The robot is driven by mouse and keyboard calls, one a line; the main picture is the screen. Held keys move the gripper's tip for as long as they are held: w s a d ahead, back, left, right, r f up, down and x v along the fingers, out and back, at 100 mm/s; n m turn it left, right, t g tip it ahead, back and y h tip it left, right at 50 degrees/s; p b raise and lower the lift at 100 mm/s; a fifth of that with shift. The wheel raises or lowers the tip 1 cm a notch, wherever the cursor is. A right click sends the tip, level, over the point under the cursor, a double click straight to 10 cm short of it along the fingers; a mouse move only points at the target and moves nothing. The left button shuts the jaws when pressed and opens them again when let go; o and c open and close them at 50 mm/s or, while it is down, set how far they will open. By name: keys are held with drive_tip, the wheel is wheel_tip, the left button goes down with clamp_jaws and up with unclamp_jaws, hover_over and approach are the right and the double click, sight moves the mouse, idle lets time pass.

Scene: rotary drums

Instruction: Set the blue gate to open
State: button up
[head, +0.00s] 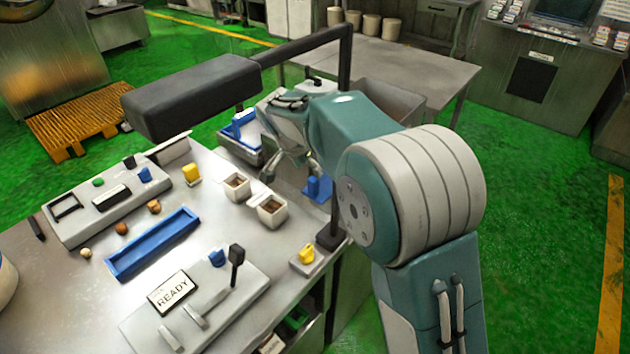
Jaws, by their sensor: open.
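A blue upright piece on a flat blue plate (318,187) stands at the far right edge of the steel table, and it may be the blue gate. Its open or closed setting cannot be told at this size. My gripper (292,170) hangs over the table's far edge, just left of and close to this blue piece. Its fingers are spread and nothing shows between them. Whether a finger touches the blue piece cannot be told. Other small blue parts sit on the left panel (145,174) and on the front panel (217,257).
A long blue trough (152,244) lies mid-table. Two white cups (270,209) with brown contents stand left of the blue piece. A yellow knob (306,253) and black post (330,236) are near the right edge. A dark padded bar (190,95) overhangs the back.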

sight(312, 179)
drive_tip(key=x, duration=0.7)
drive_tip(key=shift+w+f, duration=0.15)
drive_tip(key=shift+f, duration=0.2)
clamp_jaws()
